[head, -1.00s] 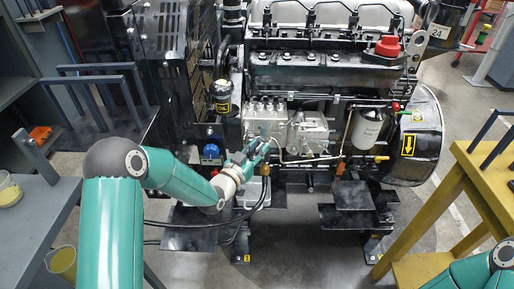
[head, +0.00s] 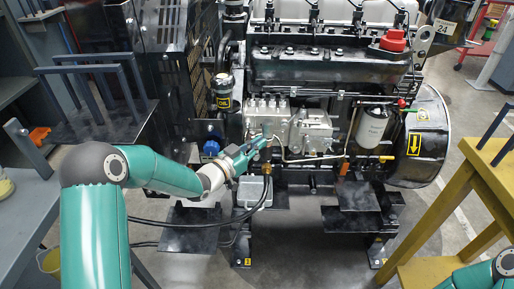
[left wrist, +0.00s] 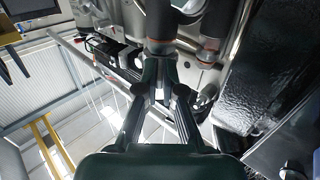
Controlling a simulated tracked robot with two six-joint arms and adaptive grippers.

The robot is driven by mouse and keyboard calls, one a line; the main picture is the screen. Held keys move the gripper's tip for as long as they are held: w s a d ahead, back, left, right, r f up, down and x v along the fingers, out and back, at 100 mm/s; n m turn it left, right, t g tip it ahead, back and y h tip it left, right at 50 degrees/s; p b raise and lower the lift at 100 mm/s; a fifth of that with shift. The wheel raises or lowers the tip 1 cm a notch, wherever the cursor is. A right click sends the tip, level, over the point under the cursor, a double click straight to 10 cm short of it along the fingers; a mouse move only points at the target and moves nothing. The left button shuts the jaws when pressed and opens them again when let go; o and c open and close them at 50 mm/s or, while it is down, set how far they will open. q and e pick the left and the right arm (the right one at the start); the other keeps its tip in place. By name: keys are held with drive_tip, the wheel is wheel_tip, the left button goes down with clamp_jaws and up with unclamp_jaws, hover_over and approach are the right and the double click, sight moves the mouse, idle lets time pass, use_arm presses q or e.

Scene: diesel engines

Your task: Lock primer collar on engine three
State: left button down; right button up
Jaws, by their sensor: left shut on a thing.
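The engine's silver pump block (head: 268,112) is at the middle of the head view, with pipes and a brass fitting (head: 267,169) below it. My left gripper (head: 262,142) reaches in from the left and is shut at the lower front of this block. In the left wrist view its fingers (left wrist: 159,78) close on a dark round part with a copper-coloured rim (left wrist: 162,44), which seems to be the primer collar. In the head view the fingers hide the collar. Whether it is locked cannot be told. My right arm shows only at the lower right; its gripper is out of view.
A blue cap (head: 211,148) is close to the left of my gripper. Black hoses (head: 180,221) run below my forearm. A white filter (head: 371,126) is on the engine's right. A yellow stand (head: 485,180) is at right, a grey bench (head: 28,205) at left.

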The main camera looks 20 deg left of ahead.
use_arm(q)
drive_tip(key=c, duration=1.3)
unclamp_jaws()
drive_tip(key=shift+a, duration=0.1)
drive_tip(key=v, duration=1.2)
